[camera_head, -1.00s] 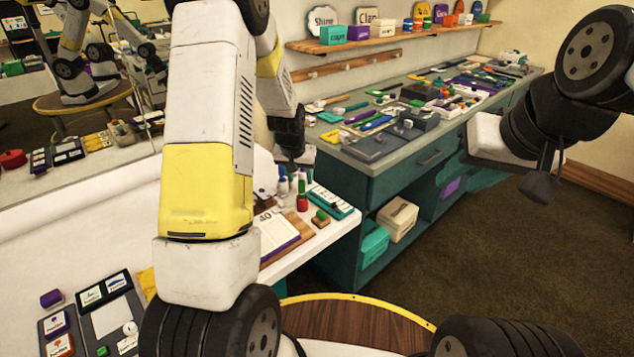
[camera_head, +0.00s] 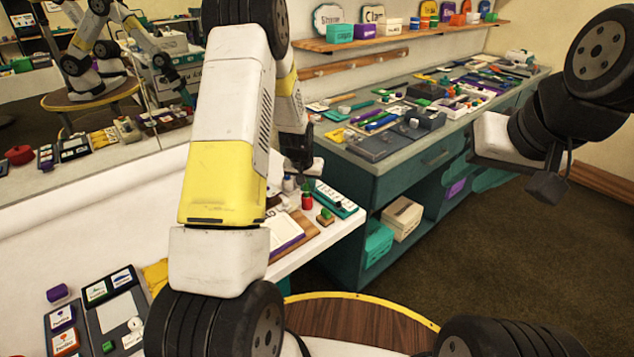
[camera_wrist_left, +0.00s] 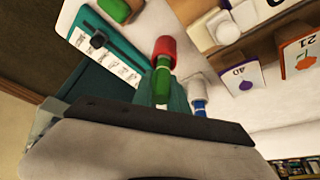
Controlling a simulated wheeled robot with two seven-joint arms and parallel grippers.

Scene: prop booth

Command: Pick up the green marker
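In the left wrist view a green marker (camera_wrist_left: 162,80) stands in a small red cup (camera_wrist_left: 165,48), just beyond the dark edge of my left gripper (camera_wrist_left: 150,118). In the head view the red cup (camera_head: 307,201) is on the white table, with the green tip (camera_head: 306,187) above it. My left gripper (camera_head: 300,163) is above and just behind the cup; its fingers are too dark and hidden to judge. A blue marker (camera_wrist_left: 199,106) with a white cup (camera_wrist_left: 196,86) is beside the green one. My right gripper (camera_head: 490,138) is off to the right, away from the table.
A teal slider box (camera_head: 334,199), a green-topped wooden block (camera_head: 325,217) and an open book on a wooden board (camera_head: 290,235) crowd the table corner. A long cluttered counter (camera_head: 350,158) stands behind.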

